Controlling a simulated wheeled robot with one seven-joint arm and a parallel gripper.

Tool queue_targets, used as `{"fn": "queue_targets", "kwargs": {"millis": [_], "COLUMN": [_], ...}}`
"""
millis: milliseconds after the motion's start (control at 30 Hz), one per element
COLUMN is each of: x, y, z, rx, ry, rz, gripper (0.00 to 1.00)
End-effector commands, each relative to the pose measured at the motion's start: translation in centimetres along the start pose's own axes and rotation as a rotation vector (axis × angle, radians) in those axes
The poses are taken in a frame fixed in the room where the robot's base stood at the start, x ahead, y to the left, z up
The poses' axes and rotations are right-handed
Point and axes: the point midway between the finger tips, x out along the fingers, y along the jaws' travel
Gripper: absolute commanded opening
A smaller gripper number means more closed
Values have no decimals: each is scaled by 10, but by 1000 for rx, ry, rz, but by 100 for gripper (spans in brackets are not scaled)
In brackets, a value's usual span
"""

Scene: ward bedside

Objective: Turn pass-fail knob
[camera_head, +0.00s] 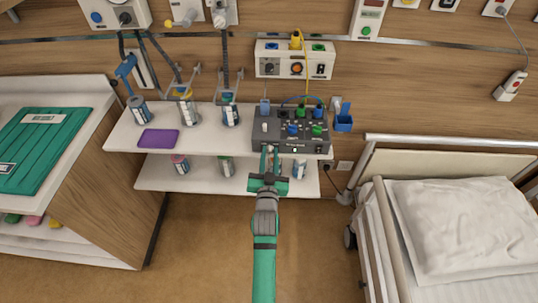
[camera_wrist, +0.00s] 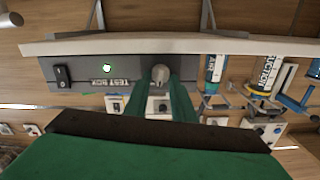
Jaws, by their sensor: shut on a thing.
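The dark grey test box (camera_head: 262,141) stands on the upper shelf, with colored plugs and small knobs on its top. My green gripper (camera_head: 270,152) reaches its front face from below, left of the middle in the head view. In the wrist view, which appears upside down, my gripper (camera_wrist: 161,88) is shut on a grey round knob (camera_wrist: 160,73) on that front face, beside the TEST BOX label. A small lit green-and-white indicator (camera_wrist: 107,68) and a black rocker switch (camera_wrist: 62,76) are on the same face. The knob's pointer and markings are too small to read.
The upper shelf (camera_head: 203,142) also holds several bottles and a purple pad (camera_head: 159,139). Bottles stand on the lower shelf (camera_head: 208,180). A bed (camera_head: 450,220) with rails is at right, a wooden cabinet (camera_head: 115,190) at left. The floor between is clear.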

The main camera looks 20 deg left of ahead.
Motion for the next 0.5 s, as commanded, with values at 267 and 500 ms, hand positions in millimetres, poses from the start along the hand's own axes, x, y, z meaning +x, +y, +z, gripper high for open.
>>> {"fn": "queue_targets", "kwargs": {"millis": [267, 500], "x": [-1, -1], "y": [2, 3], "z": [2, 2], "rx": [232, 426], "ry": [-2, -3], "rz": [1, 1], "gripper": [0, 0]}}
